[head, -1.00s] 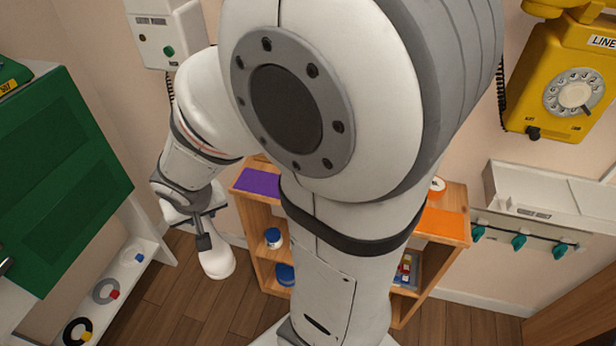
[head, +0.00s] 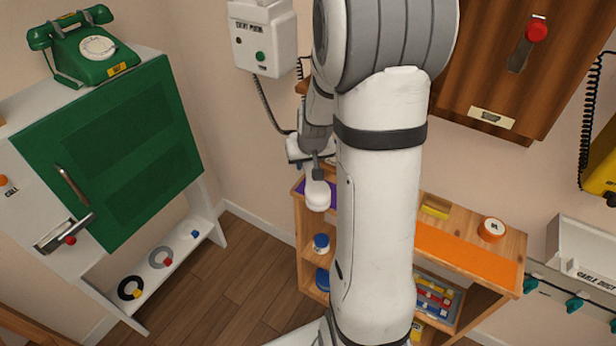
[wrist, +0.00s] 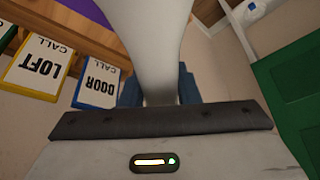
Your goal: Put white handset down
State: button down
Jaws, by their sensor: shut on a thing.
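The white handset (head: 317,195) hangs below my gripper (head: 318,172) in the head view, its rounded lower end showing. In the wrist view the handset (wrist: 160,45) runs between the blue fingers of my gripper (wrist: 160,92), which are shut on it. A purple mat (head: 300,187) lies on the left end of the wooden shelf's top; the handset shows in front of it, and I cannot tell the gap. A white wall phone box (head: 263,42) with a dark cord hangs above left. My arm hides the middle of the shelf.
The wooden shelf (head: 510,246) also carries an orange mat (head: 465,258), an orange-and-white roll (head: 492,229) and a yellow block (head: 436,207). A green cabinet door (head: 110,150) with a green dial phone (head: 92,48) above stands left. Bare floor (head: 235,270) lies between cabinet and shelf.

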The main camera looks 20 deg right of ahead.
jog(key=f, duration=0.3)
jog(key=shift+w+d+f+b, duration=0.15)
jog(key=shift+d+f+b, duration=0.05)
jog(key=shift+f+b, duration=0.15)
notch_tip(320, 180, down, 3)
jog(key=shift+d+f+b, duration=0.1)
jog(key=shift+f+b, duration=0.05)
jog(key=shift+b, duration=0.5)
jog(key=shift+w+d, duration=0.1)
